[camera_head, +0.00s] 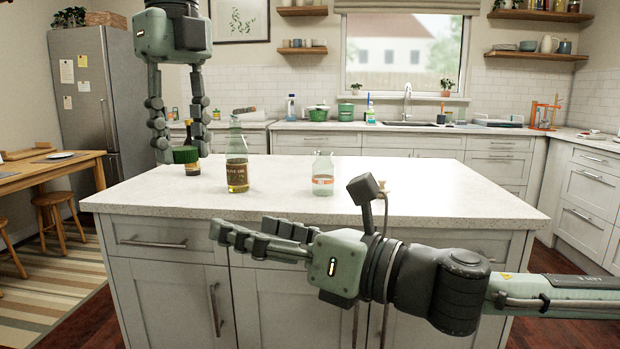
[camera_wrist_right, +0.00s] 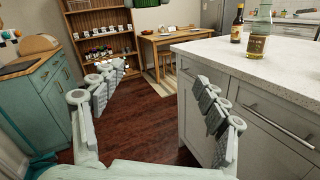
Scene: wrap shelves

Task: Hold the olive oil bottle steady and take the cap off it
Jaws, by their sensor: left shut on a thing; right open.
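The olive oil bottle (camera_head: 237,172) stands upright on the island counter, clear above and amber below a dark label. It also shows in the right wrist view (camera_wrist_right: 259,42), its top at the frame edge. I cannot tell whether a cap sits on it. My left gripper (camera_head: 180,150) points down left of the bottle, apart from it, shut on a small green ribbed object (camera_head: 186,156). My right gripper (camera_head: 240,236) is open and empty in front of the island, below the counter top, pointing left. Its spread fingers show in the right wrist view (camera_wrist_right: 160,80).
A dark bottle (camera_head: 194,166) stands behind the green object, left of the olive oil bottle. A clear glass jar (camera_head: 323,176) with an orange-banded label stands to the right. A wooden table (camera_head: 50,168) is at left.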

